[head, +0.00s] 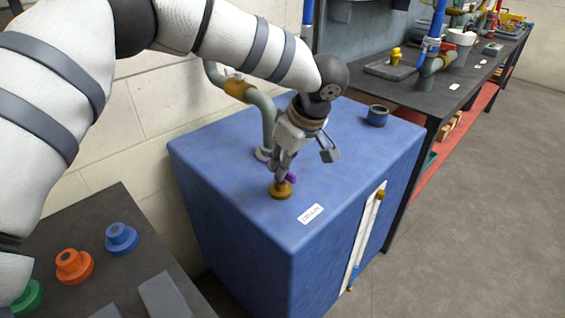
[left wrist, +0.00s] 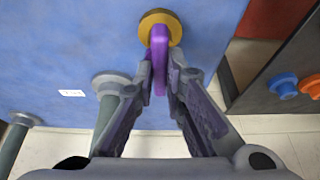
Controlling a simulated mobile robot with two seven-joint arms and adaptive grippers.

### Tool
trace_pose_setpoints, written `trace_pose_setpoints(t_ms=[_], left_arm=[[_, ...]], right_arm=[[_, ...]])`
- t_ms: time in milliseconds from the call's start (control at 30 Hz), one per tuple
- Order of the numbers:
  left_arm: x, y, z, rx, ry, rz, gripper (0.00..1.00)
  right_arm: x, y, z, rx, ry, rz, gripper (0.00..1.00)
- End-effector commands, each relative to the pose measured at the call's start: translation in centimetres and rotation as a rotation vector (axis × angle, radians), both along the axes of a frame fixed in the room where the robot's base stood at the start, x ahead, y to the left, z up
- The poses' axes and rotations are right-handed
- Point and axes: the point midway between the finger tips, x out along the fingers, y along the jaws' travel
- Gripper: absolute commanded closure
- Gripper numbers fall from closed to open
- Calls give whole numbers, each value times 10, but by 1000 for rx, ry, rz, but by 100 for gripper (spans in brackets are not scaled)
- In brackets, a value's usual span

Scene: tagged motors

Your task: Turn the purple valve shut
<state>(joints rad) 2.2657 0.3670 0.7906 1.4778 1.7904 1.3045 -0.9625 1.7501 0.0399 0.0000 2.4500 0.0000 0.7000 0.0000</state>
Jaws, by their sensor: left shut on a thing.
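The purple valve (head: 290,178) stands on top of the blue cabinet (head: 215,165), on a round brass base (head: 281,190). In the left wrist view the valve's purple handle (left wrist: 159,45) is a flat bar at the brass base (left wrist: 160,22). My left gripper (head: 281,170) reaches down from above and is shut on this handle; in the left wrist view its two fingers (left wrist: 160,85) lie on either side of the bar. In the head view the fingers hide most of the handle. My right gripper is not in view.
A grey-green pipe (head: 266,115) rises from the cabinet top close behind the gripper. A dark table with orange (head: 73,265) and blue (head: 121,238) knobs stands at left.

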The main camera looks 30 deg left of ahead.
Motion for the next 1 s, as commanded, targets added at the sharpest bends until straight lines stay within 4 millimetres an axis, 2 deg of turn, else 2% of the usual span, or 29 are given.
trace_pose_setpoints(t_ms=[267, 1000], left_arm=[[1, 0, -2, 1, 4, 166, 100], [5, 0, -4, 1, 7, 867, 100]], right_arm=[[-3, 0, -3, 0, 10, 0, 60], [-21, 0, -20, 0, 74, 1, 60]])
